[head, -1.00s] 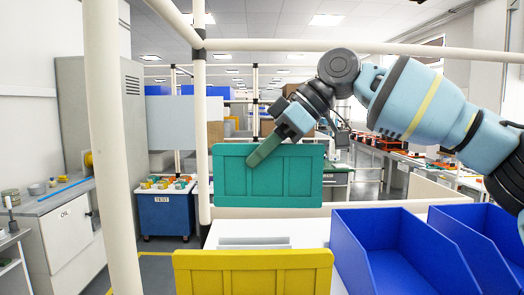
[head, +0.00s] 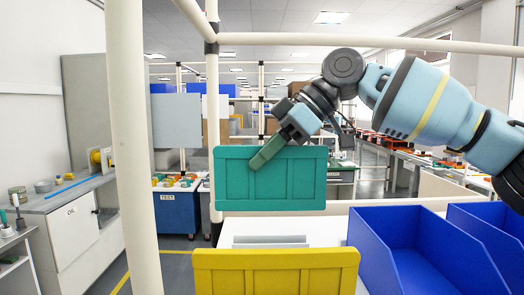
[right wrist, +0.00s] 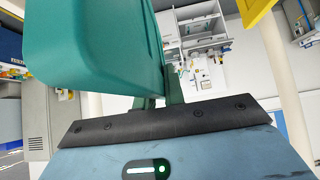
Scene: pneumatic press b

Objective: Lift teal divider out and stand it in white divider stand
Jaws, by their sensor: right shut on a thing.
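The teal divider (head: 290,180) is a flat ribbed panel held upright in the air in the head view. My right gripper (head: 260,160) is shut on its upper edge, left of the middle. In the right wrist view the teal divider (right wrist: 95,45) fills the upper left, between the fingers (right wrist: 165,85). The white divider stand (head: 270,241) lies on the white table below the teal divider, partly hidden behind a yellow divider (head: 275,272). My left gripper is not in view.
Blue bins (head: 415,245) stand on the right of the table. White frame posts (head: 133,150) rise on the left, and a white rail (head: 375,41) crosses above. A cabinet and a blue TEST cart (head: 178,212) stand behind on the left.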

